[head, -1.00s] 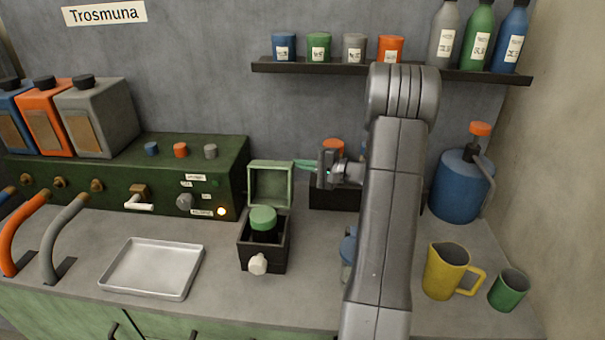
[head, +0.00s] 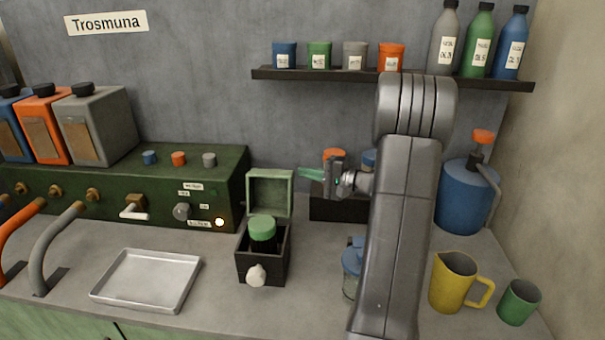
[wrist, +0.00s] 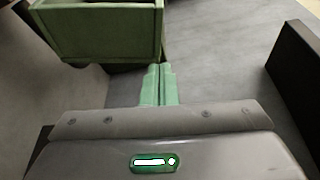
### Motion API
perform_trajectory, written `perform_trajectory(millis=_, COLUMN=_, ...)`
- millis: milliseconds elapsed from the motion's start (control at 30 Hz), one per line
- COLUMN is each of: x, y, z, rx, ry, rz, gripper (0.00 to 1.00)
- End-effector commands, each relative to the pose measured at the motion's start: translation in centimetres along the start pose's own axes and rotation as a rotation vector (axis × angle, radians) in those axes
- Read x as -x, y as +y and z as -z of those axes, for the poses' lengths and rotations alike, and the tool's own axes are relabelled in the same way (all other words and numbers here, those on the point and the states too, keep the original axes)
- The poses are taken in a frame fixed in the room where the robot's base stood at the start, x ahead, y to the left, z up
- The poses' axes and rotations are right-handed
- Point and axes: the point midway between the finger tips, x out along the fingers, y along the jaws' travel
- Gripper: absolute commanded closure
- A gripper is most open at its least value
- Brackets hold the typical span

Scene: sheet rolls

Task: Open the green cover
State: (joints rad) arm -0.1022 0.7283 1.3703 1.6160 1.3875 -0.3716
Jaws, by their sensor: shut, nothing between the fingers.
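The green cover (head: 270,194) stands raised at the back of a small dark box (head: 263,270) in the head view. Inside the box is a green-topped cylinder (head: 262,229), and a white knob (head: 257,275) is on its front. My gripper (head: 302,174) is to the right of the cover's upper edge, its green fingers pointing left.
A blue-lidded glass jar (head: 352,258) is partly hidden by my arm. A metal tray (head: 147,279) lies left of the box. A shelf (head: 390,77) with bottles is above.

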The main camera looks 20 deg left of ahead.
Motion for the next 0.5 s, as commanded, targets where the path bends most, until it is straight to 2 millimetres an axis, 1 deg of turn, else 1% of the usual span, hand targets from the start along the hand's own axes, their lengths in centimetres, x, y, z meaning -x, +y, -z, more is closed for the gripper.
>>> perform_trajectory(millis=33, x=1.1, y=0.2, z=0.1, rx=0.0, ry=0.004, rz=0.0, gripper=1.0)
perform_trajectory(millis=300, x=7.4, y=0.2, z=0.1, rx=0.002, ry=0.005, rz=0.0, gripper=1.0)
perform_trajectory(millis=400, x=9.3, y=0.1, z=0.1, rx=0.001, ry=0.004, rz=0.0, gripper=1.0)
perform_trajectory(millis=500, x=10.6, y=0.1, z=0.1, rx=0.001, ry=0.002, rz=0.0, gripper=1.0)
